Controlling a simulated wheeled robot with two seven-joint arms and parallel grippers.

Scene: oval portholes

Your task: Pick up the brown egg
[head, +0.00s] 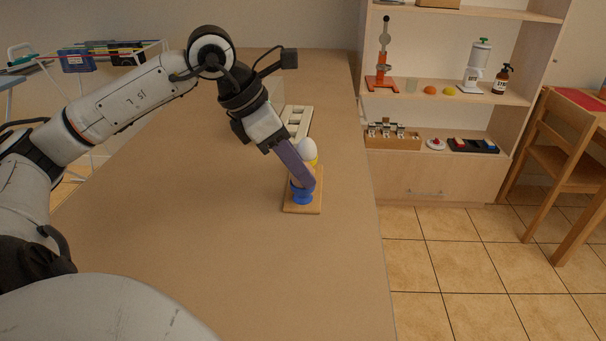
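My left gripper (302,181) reaches down over a blue egg cup (302,198) at the near end of a small wooden board (303,209). Its purple-grey fingers cover the top of that cup, and the view does not show whether they are apart or closed. I cannot make out a brown egg; the fingers may hide it. A white egg (307,147) sits upright in a yellow cup (313,162) just behind the gripper. My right gripper is out of view.
A cream rack with openings (297,122) lies behind the board on the long brown table (200,230). The table's right edge is close to the board. A wooden shelf unit (420,175) with several items stands beyond it. The table's near part is clear.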

